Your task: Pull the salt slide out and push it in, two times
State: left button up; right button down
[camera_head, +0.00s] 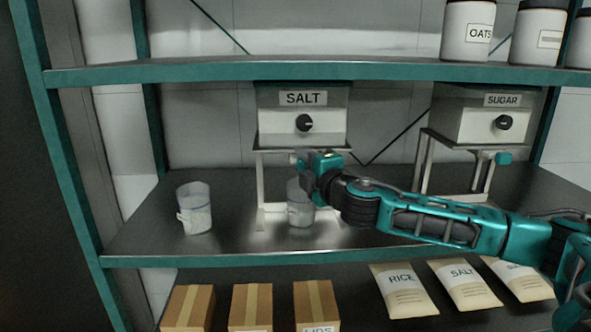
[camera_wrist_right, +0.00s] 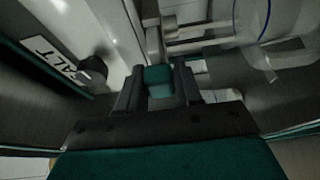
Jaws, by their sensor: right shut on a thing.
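The salt dispenser (camera_head: 275,125), a box with a SALT label and a black knob (camera_head: 304,123), stands on a pale frame on the middle shelf. My right gripper (camera_head: 304,167) is under its front. In the right wrist view my right gripper (camera_wrist_right: 158,88) is shut on the teal handle (camera_wrist_right: 158,75) of the salt slide, which sits between the two fingers. The gripper hides the handle in the head view, and I cannot tell how far out the slide is. A clear cup (camera_head: 299,212) stands below the dispenser, partly behind my gripper. My left gripper is not in view.
Another clear cup (camera_head: 195,208) stands to the left on the shelf. The sugar dispenser (camera_head: 487,118) with its own teal slide handle (camera_head: 503,158) stands right, behind my arm. Jars (camera_head: 467,32) are above; boxes (camera_head: 251,305) and bags (camera_head: 404,290) are below.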

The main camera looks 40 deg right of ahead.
jog(key=c, duration=0.8)
grip_release()
jog(key=shift+c, duration=0.2)
jog(key=shift+s, duration=0.1)
jog(key=s+a+b, duration=0.2)
jog(key=s+b, duration=0.1)
jog(key=s, duration=0.9)
jog(key=shift+s+b, duration=0.3)
jog(key=shift+b, duration=0.1)
